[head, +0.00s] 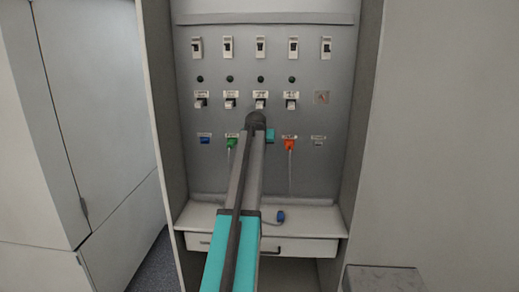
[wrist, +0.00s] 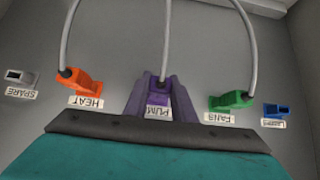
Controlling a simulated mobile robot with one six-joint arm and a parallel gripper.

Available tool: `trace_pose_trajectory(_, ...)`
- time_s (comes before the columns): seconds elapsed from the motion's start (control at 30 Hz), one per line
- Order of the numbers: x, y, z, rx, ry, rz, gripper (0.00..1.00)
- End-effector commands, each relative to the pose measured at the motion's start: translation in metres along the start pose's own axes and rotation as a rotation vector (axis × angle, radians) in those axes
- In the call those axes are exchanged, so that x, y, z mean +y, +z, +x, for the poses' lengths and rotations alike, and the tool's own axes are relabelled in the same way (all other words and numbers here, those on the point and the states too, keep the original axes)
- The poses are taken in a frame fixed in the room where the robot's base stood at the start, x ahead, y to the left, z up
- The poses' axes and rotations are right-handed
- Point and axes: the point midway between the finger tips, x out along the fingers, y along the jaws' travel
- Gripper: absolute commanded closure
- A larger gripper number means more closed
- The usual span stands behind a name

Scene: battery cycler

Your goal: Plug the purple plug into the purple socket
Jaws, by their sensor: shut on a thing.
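The purple plug (wrist: 163,86) shows in the wrist view, between the two fingers of my gripper (wrist: 162,92), which is shut on it. A grey cable runs up from it. The plug is at the panel by the PUMP label (wrist: 158,112), in line between the orange and green plugs. The purple socket is hidden behind the plug and fingers, so I cannot tell whether the plug is seated. In the head view my arm hides the plug, the socket and the fingertips.
An orange plug (head: 290,144) and a green plug (head: 232,142) sit in their sockets on either side. The blue socket (head: 205,140) and SPARE socket (head: 319,143) look empty. A blue plug (head: 281,216) lies on the shelf (head: 315,222). Switches (head: 291,104) line the panel above.

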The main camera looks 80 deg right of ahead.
Motion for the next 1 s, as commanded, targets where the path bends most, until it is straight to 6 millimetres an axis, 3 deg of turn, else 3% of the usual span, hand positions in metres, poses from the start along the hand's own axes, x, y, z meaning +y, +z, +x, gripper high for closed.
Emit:
trace_pose_trajectory(0.97,0.0,-0.0056,0.0058,0.001,0.0,0.0,0.89)
trace_pose_trajectory(1.0,0.0,-0.0056,0.0058,0.0,0.0,0.0,0.72)
